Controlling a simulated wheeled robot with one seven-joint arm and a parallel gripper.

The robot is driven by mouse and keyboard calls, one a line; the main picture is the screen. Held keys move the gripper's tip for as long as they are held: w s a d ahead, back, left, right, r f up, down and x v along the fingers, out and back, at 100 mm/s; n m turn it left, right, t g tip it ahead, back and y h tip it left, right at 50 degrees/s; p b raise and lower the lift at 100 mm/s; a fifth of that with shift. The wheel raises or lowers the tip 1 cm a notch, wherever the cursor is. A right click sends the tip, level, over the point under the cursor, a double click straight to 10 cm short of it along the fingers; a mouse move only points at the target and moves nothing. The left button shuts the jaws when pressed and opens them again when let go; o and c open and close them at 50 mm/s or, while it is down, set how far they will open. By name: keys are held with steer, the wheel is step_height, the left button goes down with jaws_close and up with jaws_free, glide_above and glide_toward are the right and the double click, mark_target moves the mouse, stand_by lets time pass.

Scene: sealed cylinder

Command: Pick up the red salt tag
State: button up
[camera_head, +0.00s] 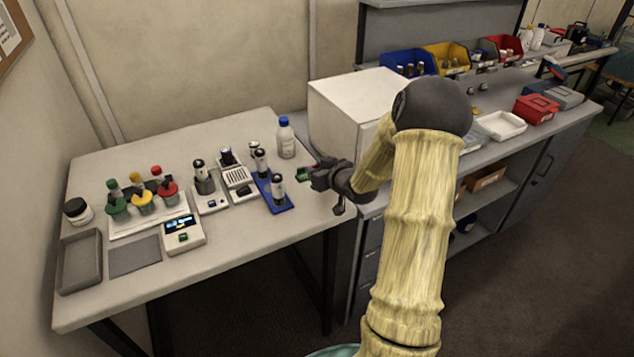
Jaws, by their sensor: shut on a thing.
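My gripper (312,174) is at the right edge of the pale table, just right of the blue tray. It is shut on a small green piece (302,174) at its tips. A speck of red shows beside the fingers, too small to name. I cannot pick out a red salt tag for certain. A red cup (168,191) with a dark piece in it stands at the table's left, next to a yellow cup (142,202) and a green cup (117,209).
The pale table (280,225) holds a scale (183,235), a grey tray (80,262), a blue tray (279,203) with dark-capped vials, and a blue-capped bottle (286,138). A white box (345,110) stands close behind my gripper. The table's front right is clear.

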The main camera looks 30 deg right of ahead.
steer(key=shift+r, duration=1.35)
steer(key=shift+f, duration=0.1)
